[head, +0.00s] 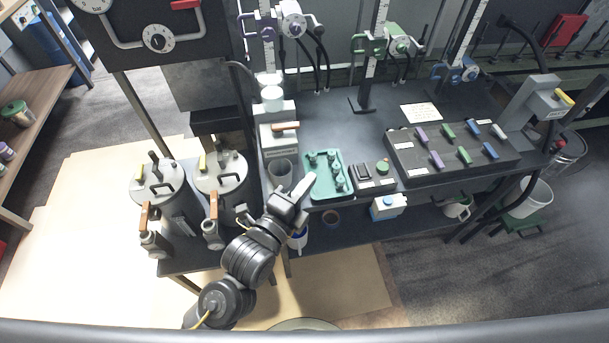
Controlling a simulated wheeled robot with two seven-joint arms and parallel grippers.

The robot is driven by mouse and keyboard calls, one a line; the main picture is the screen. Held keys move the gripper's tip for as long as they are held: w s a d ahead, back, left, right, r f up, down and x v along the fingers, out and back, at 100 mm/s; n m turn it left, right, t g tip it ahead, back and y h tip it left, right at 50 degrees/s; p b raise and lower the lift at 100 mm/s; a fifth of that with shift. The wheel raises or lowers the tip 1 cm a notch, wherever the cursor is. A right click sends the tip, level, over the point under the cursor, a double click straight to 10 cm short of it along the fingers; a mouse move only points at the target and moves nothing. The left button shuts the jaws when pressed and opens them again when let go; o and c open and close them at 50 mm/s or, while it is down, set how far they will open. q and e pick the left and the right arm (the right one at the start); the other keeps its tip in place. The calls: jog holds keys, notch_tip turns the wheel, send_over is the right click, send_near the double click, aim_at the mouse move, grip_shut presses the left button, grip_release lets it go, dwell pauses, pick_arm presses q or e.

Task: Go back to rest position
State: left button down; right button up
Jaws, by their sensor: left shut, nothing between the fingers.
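My left arm comes in from the lower left and reaches up over the front edge of the dark workbench. My left gripper (304,186) is shut and empty, at the left edge of the green tray (318,192). Several small green pieces (338,169) stand in the tray. I cannot tell whether the fingertips touch the tray. My right gripper is not in view.
Two metal tanks (222,172) stand left of the bench. A dark panel with colored handles (452,150) lies to the right. Purple, green and blue spindle stands (398,46) rise behind. The floor in front is clear.

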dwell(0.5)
pick_arm(q)
jog(key=s+a+f+n+g+y, duration=0.4)
jog(key=a+f+n+g+y, duration=0.1)
jog(key=a+f+n, duration=0.6)
jog(key=s+a+f+n+g+y, duration=0.2)
jog(key=s+a+f+n+g, duration=0.1)
jog(key=s+a+n, duration=0.35)
jog(key=s+a+f+n+g+y, duration=0.2)
jog(key=s+a+f+n+g, duration=0.1)
jog(key=s+a+n, duration=0.3)
notch_tip(320, 180, down, 26)
jog(key=s+a+m+g, duration=0.1)
jog(key=s+a+g, duration=0.1)
jog(key=s, duration=0.1)
jog(key=s+a+f+g+b, duration=0.1)
jog(key=s+a+f, duration=0.1)
jog(key=s+f, duration=1.4)
jog(key=shift+s+a+f+y, duration=0.25)
jog(key=shift+a+f+y, duration=0.15)
jog(key=shift+f, duration=0.35)
